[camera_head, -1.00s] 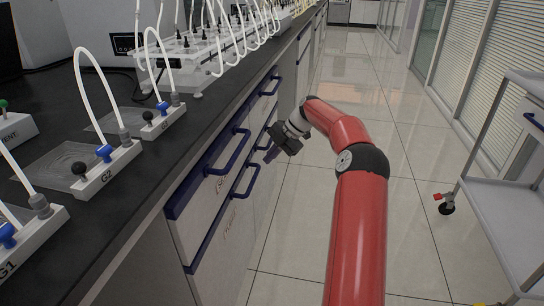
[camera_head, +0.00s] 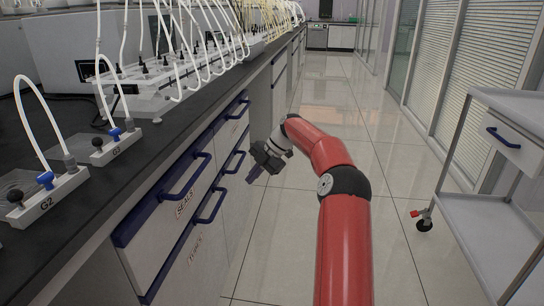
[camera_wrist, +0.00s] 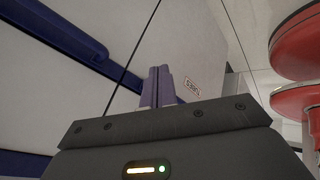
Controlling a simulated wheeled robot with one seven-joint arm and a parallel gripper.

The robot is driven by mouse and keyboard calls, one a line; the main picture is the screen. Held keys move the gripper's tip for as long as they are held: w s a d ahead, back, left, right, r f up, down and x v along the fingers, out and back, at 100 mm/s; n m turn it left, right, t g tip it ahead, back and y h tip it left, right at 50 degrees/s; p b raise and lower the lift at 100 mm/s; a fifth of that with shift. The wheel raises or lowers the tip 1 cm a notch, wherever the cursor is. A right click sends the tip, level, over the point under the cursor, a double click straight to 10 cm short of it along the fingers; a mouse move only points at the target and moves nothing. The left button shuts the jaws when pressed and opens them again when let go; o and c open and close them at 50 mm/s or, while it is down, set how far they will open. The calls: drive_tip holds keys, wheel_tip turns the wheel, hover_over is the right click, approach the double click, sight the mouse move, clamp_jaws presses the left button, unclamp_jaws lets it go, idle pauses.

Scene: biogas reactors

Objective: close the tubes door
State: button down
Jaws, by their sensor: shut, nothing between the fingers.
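My gripper (camera_head: 254,175) is shut and empty, beside the cabinet fronts under the bench, and points down and left. In the wrist view its two blue fingers (camera_wrist: 157,86) are together in front of pale panels. A panel with a small label (camera_wrist: 192,86) lies behind and right of the fingers; the label looks upside down and may read TUBES. A thin dark gap separates it from a panel with a blue handle (camera_wrist: 70,35) at left. In the head view I cannot make out a tubes label, nor tell whether that door stands ajar.
The black bench (camera_head: 150,155) carries tube stands along the left. A drawer front labelled SEALS (camera_head: 185,203) is nearer, with blue handles (camera_head: 188,178) sticking out. A grey trolley (camera_head: 490,200) stands at right. The tiled floor (camera_head: 325,95) ahead is clear.

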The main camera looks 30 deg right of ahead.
drive_tip(key=w+p+v, duration=0.1)
drive_tip(key=p+v, duration=0.1)
drive_tip(key=v, duration=0.6)
drive_tip(key=shift+w, duration=0.4)
drive_tip(key=shift+d, duration=0.15)
